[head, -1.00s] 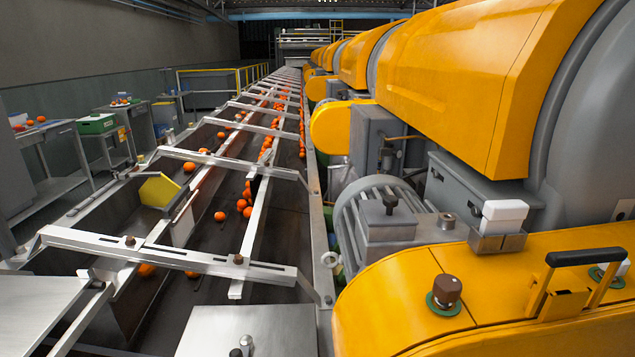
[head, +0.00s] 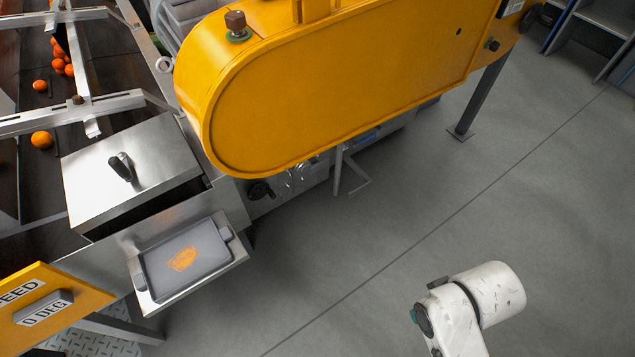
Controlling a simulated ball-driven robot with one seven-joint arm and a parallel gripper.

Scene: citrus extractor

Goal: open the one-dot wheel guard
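A large yellow wheel guard (head: 340,90) with a rounded left end fills the top middle of the head view. It looks shut. A brown knob on a green washer (head: 237,27) sits on its upper left edge. A dark knob (head: 492,44) and a small dark spot (head: 459,31) are near its right end. I cannot tell whether that spot is the one-dot mark. The base of a yellow bracket shows at the top edge, cut off. My white arm (head: 470,305) shows at the lower right, below and apart from the guard. My gripper is not in view.
A steel lidded box (head: 130,172) with a black handle and a grey tray (head: 187,262) with an orange stain stand at left. A yellow feed sign (head: 45,310) is at lower left. A grey leg (head: 480,98) stands under the guard's right. Grey floor (head: 400,220) is open.

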